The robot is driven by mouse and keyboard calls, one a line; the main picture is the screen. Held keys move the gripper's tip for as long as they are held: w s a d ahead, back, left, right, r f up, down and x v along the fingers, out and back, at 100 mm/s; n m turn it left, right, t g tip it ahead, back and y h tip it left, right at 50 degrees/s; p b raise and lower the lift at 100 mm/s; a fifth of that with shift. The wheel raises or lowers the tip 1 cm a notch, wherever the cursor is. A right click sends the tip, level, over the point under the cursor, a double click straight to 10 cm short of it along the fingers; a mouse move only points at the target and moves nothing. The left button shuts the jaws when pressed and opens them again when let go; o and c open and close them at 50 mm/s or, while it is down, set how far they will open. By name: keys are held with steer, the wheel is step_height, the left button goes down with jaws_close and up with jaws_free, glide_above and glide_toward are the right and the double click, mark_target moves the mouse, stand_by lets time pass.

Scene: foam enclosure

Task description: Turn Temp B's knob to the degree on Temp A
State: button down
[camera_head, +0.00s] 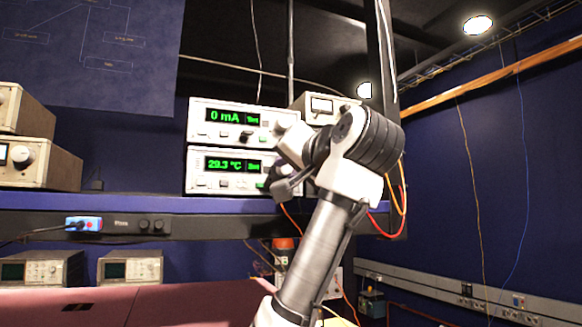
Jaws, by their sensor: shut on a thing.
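Two stacked white instruments stand on the shelf. The lower unit (196,178) has a green display (227,165) reading 29.3 °C; a smaller field to its right is too small to read. The upper unit (197,113) reads 0 mA. I cannot read any Temp A or Temp B label. My gripper (275,178) is at the right side of the lower unit's front, reaching in from the right. It is shut on a knob there, which the gripper mostly hides.
Another instrument (322,106) sits behind my wrist, partly hidden. More beige instruments stand at far left and below. Orange and red cables hang near my arm. The right side is open.

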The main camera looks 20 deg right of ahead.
steer(key=shift+n, duration=0.3)
steer(key=n, duration=0.9)
steer(key=shift+n, duration=0.3)
stand_by(0.4)
steer(key=c, duration=1.2)
jaws_free()
steer(key=s+b, duration=0.5)
steer(key=s, duration=0.9)
steer(key=shift+d+r, duration=0.25)
steer(key=shift+d, duration=0.05)
steer(key=shift+f, duration=0.1)
